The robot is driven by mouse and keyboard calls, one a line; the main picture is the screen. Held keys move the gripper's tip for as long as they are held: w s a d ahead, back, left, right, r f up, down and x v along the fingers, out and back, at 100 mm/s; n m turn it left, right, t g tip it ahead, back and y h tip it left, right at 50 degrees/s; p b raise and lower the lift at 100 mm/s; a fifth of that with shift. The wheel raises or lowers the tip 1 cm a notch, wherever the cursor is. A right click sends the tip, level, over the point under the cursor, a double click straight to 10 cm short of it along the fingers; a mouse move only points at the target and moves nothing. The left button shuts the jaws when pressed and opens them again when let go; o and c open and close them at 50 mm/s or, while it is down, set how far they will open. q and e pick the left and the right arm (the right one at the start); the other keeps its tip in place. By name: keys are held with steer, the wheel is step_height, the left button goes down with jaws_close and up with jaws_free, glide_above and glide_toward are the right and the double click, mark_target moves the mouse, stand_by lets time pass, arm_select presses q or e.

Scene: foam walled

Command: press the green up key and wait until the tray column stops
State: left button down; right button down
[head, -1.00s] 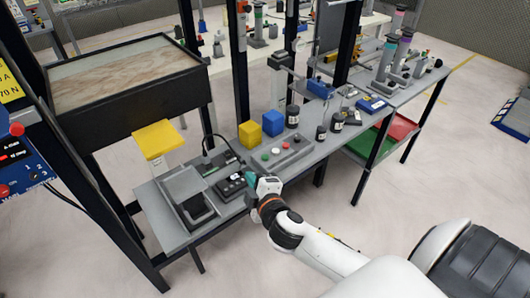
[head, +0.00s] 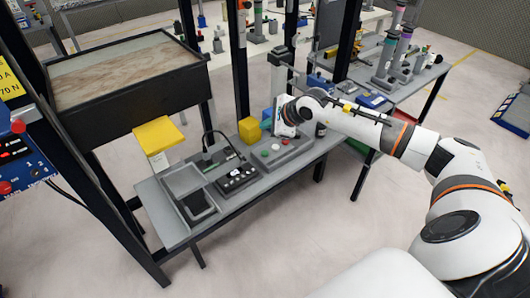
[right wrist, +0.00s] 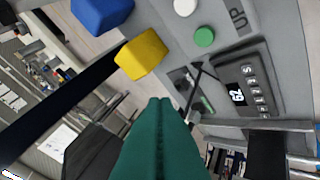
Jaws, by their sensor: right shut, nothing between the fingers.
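The grey key panel (head: 283,151) lies on the bench in the head view. Its green key (head: 265,153) is at the left end, beside a white key (head: 276,149) and a red key. In the right wrist view the green key (right wrist: 204,37) stands next to the printed word UP, with the white key (right wrist: 185,7) beside it. My right gripper (right wrist: 160,102) has teal fingers, shut and empty. They point over the bench near the yellow block, apart from the green key in the picture. I cannot identify the tray column for certain. My left gripper is not in view.
A yellow block (head: 250,131) and a blue block (right wrist: 102,12) stand behind the panel. A black keypad box (head: 236,179) and a grey tray-like fixture (head: 183,181) stand to the left. My right arm hides bottles and part of the bench.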

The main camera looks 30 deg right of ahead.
steer(key=shift+d, duration=0.25)
steer(key=b, duration=0.4)
glide_above(265, 153)
steer(key=s, duration=0.1)
step_height(265, 153, down, 8)
steer(key=shift+s+d+r, duration=0.1)
steer(key=shift+d+r, duration=0.05)
steer(key=shift+f+b, duration=0.6)
stand_by(1.4)
steer(key=shift+f+b, duration=0.4)
steer(key=shift+b, duration=0.1)
